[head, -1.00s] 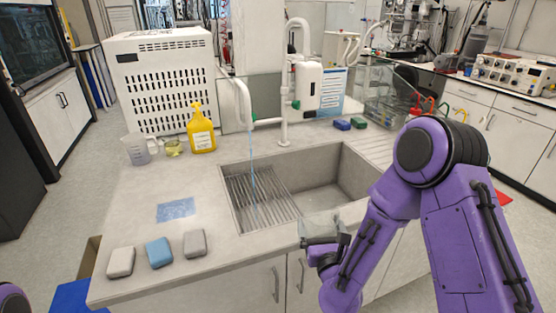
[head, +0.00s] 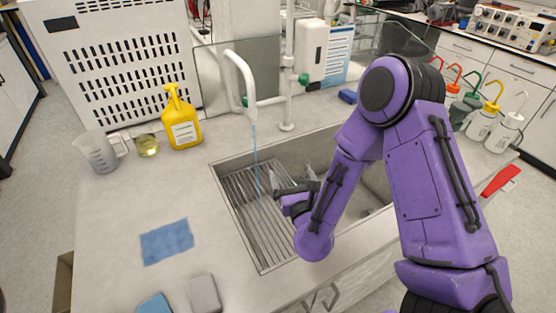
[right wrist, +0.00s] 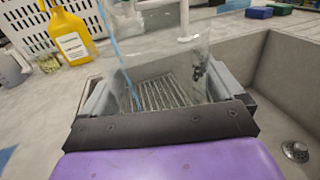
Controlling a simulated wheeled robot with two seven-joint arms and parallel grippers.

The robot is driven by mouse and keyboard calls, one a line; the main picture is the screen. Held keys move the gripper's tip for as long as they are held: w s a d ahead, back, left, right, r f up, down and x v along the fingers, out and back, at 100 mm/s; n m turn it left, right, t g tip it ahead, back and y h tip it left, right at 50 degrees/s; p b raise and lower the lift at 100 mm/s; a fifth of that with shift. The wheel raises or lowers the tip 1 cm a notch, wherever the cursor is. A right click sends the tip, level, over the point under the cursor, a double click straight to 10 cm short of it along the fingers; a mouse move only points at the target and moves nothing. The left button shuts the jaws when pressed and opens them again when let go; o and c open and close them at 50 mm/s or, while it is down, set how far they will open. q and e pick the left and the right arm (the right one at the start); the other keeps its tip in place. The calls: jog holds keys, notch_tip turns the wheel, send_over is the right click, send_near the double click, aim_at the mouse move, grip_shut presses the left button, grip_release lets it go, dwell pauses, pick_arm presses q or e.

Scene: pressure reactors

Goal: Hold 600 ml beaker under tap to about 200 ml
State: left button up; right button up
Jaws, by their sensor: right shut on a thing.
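The clear glass beaker (right wrist: 160,75) is held between the fingers of my right gripper (head: 291,184), which is shut on it over the sink. In the head view the glass is hard to make out. The white tap (head: 240,78) has a thin blue water stream (head: 256,150) running down. In the right wrist view the stream (right wrist: 112,45) overlaps the left part of the beaker; whether it falls inside is not clear. The water level and scale marks cannot be read. My left gripper is out of view.
The sink (head: 228,200) has a ribbed rack floor at left and a drain (right wrist: 295,151) at right. A blue cloth (head: 167,241) lies on the counter.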

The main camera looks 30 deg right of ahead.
aim_at(280, 169)
jog(key=shift+w, duration=0.3)
jog(key=shift+r, duration=0.15)
jog(key=shift+a+r, duration=0.15)
jog(key=shift+r, duration=0.25)
jog(key=shift+w+a, duration=0.1)
jog(key=shift+w, duration=0.2)
jog(key=w, duration=0.3)
jog(key=shift+w+a+f+p, duration=0.3)
jog(key=shift+f+p, duration=0.05)
jog(key=shift+p, duration=0.05)
jog(key=shift+s+r, duration=0.15)
jog(key=shift+s, duration=0.1)
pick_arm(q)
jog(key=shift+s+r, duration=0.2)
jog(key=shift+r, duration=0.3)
pick_arm(e)
jog(key=shift+w, duration=0.15)
